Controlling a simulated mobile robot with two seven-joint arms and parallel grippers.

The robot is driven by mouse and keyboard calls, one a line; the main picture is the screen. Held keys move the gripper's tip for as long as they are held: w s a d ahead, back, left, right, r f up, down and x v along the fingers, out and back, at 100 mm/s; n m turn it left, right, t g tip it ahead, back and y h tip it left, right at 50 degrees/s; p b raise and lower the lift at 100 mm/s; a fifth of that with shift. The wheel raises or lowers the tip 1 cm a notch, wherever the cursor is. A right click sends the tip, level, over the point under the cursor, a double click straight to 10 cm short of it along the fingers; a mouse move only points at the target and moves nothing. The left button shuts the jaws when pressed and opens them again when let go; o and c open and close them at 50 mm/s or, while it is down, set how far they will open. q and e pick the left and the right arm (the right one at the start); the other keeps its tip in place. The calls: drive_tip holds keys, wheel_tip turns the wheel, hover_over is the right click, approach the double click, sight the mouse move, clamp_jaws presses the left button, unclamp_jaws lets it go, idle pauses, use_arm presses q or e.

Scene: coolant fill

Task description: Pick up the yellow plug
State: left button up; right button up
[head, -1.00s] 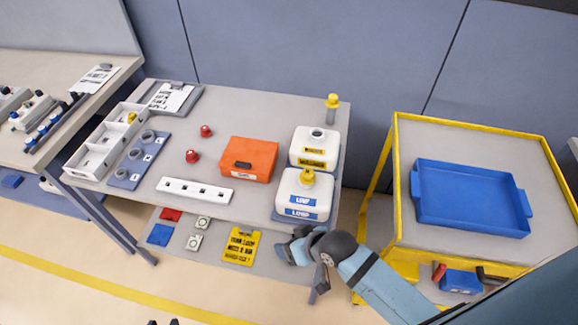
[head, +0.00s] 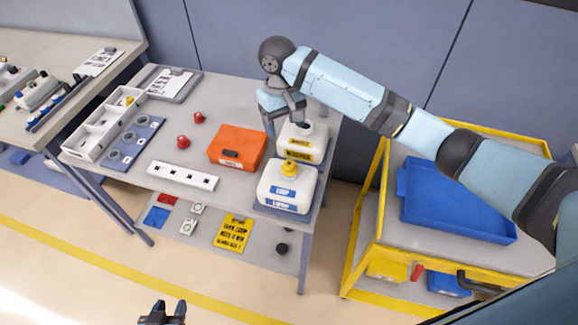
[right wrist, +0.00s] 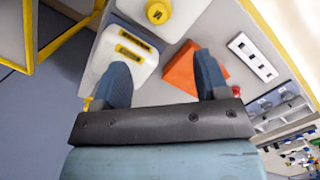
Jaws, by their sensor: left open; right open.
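A small yellow piece, likely the yellow plug (right wrist: 88,103), shows in the right wrist view at the left, beside one finger and partly hidden. In the head view the back right table corner, where a yellow-topped post stood, is covered by my right arm. My right gripper (head: 285,118) is open and empty, fingers down, over the table beside the rear white jug (head: 300,143); its fingers also frame the right wrist view (right wrist: 162,65). Another small yellow piece (head: 128,100) sits in the white divided tray. My left gripper (head: 167,310) is open and empty at the bottom edge, far from the table.
The front white jug (head: 287,187) has a yellow cap. An orange case (head: 237,147) lies left of the jugs, with two red knobs (head: 183,142) and a white socket strip (head: 183,177) nearby. A blue tray (head: 450,205) sits on the yellow-framed cart at right.

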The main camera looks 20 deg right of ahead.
drive_tip(key=p, duration=0.1)
hover_over(289, 163)
drive_tip(key=f, duration=0.8)
drive_tip(key=shift+w, duration=0.4)
drive_tip(key=f, duration=0.3)
drive_tip(key=f+p, duration=0.1)
drive_tip(key=shift+s+f, duration=0.15)
drive_tip(key=shift+s, duration=0.25)
drive_tip(key=shift+f, duration=0.5)
drive_tip(key=c, duration=0.9)
